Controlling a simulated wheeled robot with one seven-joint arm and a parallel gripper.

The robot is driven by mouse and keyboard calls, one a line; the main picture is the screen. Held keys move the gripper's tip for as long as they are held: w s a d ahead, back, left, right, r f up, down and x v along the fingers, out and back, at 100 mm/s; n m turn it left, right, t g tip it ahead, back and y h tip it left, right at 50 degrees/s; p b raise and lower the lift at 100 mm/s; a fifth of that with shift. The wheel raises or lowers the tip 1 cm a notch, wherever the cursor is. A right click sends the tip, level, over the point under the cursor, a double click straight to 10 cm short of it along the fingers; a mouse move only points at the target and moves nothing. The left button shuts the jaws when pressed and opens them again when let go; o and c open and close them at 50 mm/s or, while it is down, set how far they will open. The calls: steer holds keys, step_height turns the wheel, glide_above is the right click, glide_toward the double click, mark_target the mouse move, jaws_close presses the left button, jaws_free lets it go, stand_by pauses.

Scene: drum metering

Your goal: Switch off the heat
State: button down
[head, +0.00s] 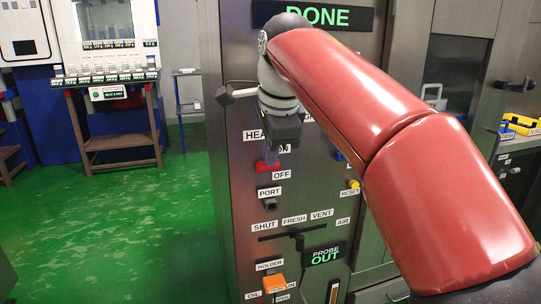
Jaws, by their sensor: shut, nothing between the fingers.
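The heat switch is a red handle (267,166) on the metal panel, under a partly covered label that starts "HEA". It sits low, beside the OFF label (281,175) and below the ON label (285,149). My gripper (274,152) is shut and empty, pointing down just above the red handle; I cannot tell whether it touches it. The gripper and wrist hide the upper part of the switch and some of its label.
A display (315,17) above reads DONE. A black-ended lever (226,96) juts out left of my wrist. Below are a PORT knob, an air slider (298,241), a yellow RESET button (354,184), a PROBE OUT display (323,256) and an orange handle (274,284). Green floor at left is clear.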

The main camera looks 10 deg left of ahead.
step_height(320, 180, down, 10)
steer(key=s+d+t+y+b, duration=0.1)
steer(key=s+t+y+b, duration=0.1)
steer(key=b, duration=1.1)
steer(key=shift+d+r+t, duration=0.15)
steer(key=shift+r+t, duration=0.05)
steer(key=shift+t, duration=0.5)
stand_by(0.9)
steer(key=shift+r+p, duration=0.75)
steer(key=shift+p, duration=0.15)
